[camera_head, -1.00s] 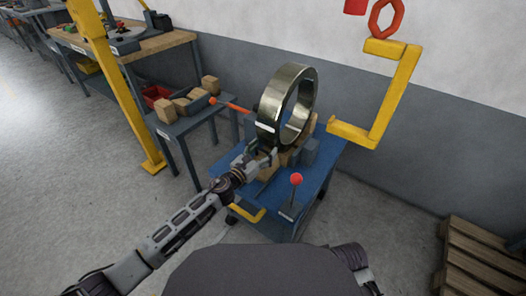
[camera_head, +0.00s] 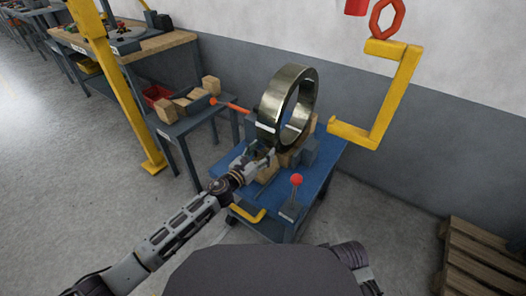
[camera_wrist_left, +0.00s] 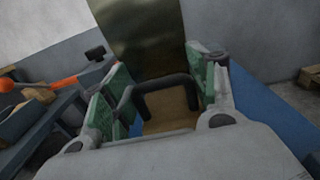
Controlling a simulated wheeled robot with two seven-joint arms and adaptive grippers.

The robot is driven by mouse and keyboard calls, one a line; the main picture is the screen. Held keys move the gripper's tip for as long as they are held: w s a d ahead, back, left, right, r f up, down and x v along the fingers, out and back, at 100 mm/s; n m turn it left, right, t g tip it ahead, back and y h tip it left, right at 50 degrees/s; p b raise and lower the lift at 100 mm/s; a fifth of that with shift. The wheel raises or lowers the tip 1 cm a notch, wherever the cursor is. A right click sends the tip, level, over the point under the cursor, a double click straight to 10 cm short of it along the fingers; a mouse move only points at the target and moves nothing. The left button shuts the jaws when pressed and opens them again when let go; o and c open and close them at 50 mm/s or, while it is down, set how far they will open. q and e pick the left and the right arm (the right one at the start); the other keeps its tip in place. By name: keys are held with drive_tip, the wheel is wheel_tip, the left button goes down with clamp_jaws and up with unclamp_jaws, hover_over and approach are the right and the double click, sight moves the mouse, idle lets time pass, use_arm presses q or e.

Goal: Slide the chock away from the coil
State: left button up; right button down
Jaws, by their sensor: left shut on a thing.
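The large metallic coil (camera_head: 268,125) stands upright on wooden blocks on a blue cart (camera_head: 257,222). The chock is a wooden wedge (camera_head: 268,172) low at the coil's near side, partly hidden by my left gripper (camera_head: 262,157). In the left wrist view, the wooden chock (camera_wrist_left: 168,122) with its black handle (camera_wrist_left: 163,84) lies between the green-padded fingers of my left gripper (camera_wrist_left: 158,92). The gripper is shut on the chock's handle. The coil (camera_wrist_left: 140,35) rises just beyond it. Any gap between chock and coil is unclear. My right gripper is not in view.
A red-knobbed lever (camera_head: 296,181) stands on the cart's near right. A side table (camera_head: 187,124) with wooden blocks stands left, an orange-handled tool (camera_head: 232,105) beside the coil. A yellow hook (camera_head: 380,110) hangs right of the coil. A pallet (camera_head: 485,262) lies at lower right.

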use_arm(q)
drive_tip(key=v, duration=0.8)
drive_tip(key=shift+s+d+f, duration=0.15)
drive_tip(key=shift+d+f, duration=0.05)
drive_tip(key=shift+d, duration=0.1)
drive_tip(key=o, duration=1.2)
drive_tip(key=shift+c, duration=0.2)
drive_tip(key=shift+r, duration=0.1)
drive_tip(key=shift+a, duration=0.15)
drive_tip(key=shift+s+a, duration=0.1)
drive_tip(key=shift+s, duration=0.05)
drive_tip(key=v, duration=1.1)
drive_tip(key=shift+s+a, duration=0.15)
drive_tip(key=shift+s, duration=0.1)
